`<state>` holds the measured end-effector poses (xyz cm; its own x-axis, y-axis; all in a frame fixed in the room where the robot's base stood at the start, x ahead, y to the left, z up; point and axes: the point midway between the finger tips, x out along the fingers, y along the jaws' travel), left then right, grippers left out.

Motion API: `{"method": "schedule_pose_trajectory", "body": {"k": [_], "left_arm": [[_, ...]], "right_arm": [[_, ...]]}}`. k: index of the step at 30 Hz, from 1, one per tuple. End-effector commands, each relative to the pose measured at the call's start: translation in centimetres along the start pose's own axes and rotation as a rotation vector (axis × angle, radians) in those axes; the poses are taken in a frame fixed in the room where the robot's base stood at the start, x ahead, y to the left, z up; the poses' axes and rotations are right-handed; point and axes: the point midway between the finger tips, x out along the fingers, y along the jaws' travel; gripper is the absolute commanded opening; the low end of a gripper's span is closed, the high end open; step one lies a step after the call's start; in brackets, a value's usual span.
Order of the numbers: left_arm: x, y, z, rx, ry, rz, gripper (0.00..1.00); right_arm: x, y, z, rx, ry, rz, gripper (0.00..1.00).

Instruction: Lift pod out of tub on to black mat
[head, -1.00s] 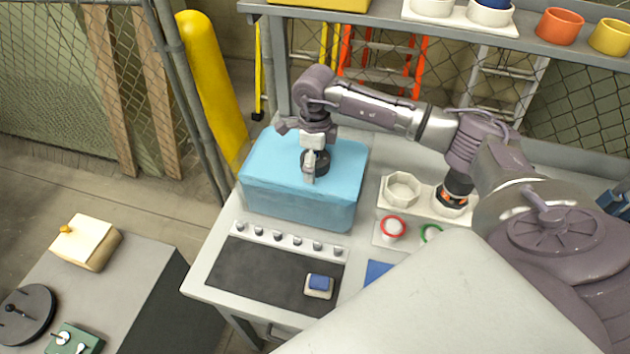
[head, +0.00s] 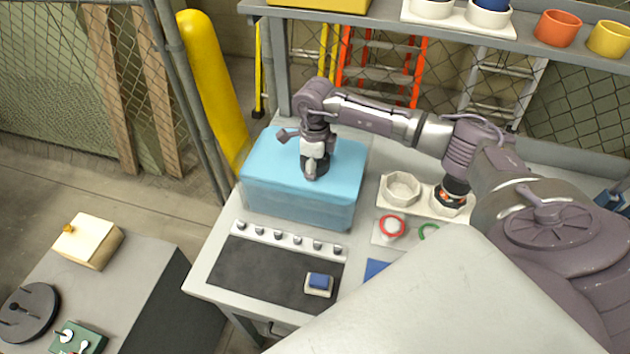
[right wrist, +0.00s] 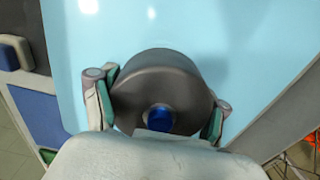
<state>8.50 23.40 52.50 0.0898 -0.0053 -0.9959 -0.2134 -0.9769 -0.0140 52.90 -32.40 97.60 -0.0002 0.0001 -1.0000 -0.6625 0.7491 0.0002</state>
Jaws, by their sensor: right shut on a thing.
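The tub (head: 300,205) is a light blue box filled to a pale blue surface, at the back left of the bench. My right gripper (head: 313,168) is over the tub and shut on the dark grey pod (head: 322,166). In the right wrist view the pod (right wrist: 155,80) is a rounded dark body with a blue disc, between the two green-padded fingers of my right gripper (right wrist: 158,108). I cannot tell how much of the pod is below the water. The black mat (head: 250,270) lies in front of the tub. My left gripper is not in view.
A strip of several knobs (head: 287,239) runs between tub and mat. A blue-topped white block (head: 319,285) sits on the mat's right end; its left part is bare. A white holder (head: 402,188) and a red ring (head: 392,227) are right of the tub.

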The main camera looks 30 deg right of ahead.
Motion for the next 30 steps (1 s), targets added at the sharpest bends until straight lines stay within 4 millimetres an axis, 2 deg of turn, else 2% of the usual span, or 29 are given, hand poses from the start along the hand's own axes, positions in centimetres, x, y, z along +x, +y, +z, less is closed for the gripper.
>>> {"method": "schedule_pose_trajectory", "body": {"k": [8, 11, 22, 30], "left_arm": [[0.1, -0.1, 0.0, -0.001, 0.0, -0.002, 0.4], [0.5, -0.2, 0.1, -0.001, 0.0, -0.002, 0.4], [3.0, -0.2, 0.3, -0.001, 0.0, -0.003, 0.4], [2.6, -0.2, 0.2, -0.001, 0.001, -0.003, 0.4]], "right_arm": [[-0.2, -0.1, 0.0, 0.0, -0.002, -0.001, 0.04], [-1.0, -0.1, 0.1, 0.0, -0.004, -0.003, 0.04], [-7.8, -0.1, 0.1, -0.001, -0.004, -0.004, 0.04], [-11.2, 0.0, 0.0, 0.0, -0.003, -0.001, 0.04]]}}
